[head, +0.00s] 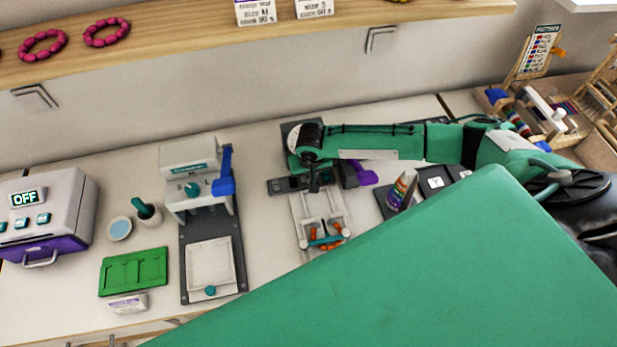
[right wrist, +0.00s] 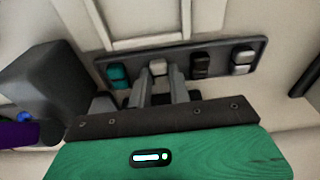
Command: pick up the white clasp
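A white clasp (right wrist: 157,68) sits in a dark tray (right wrist: 222,50), in the right wrist view. My right gripper (right wrist: 159,76) is over the tray with its two fingers apart. The clasp shows in the gap between the fingertips; I cannot tell whether they touch it. In the head view my right gripper (head: 313,186) points down at the dark tray (head: 277,186), and the clasp cannot be made out there. My left gripper is in neither view.
Teal clasps (right wrist: 118,76) lie left of the white one; black clasps (right wrist: 200,63) and pale grey ones (right wrist: 242,60) lie right. A white bead board (head: 300,215) stands before the tray. A purple-tipped tool (head: 362,174) and a bottle (head: 401,189) stand to the right.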

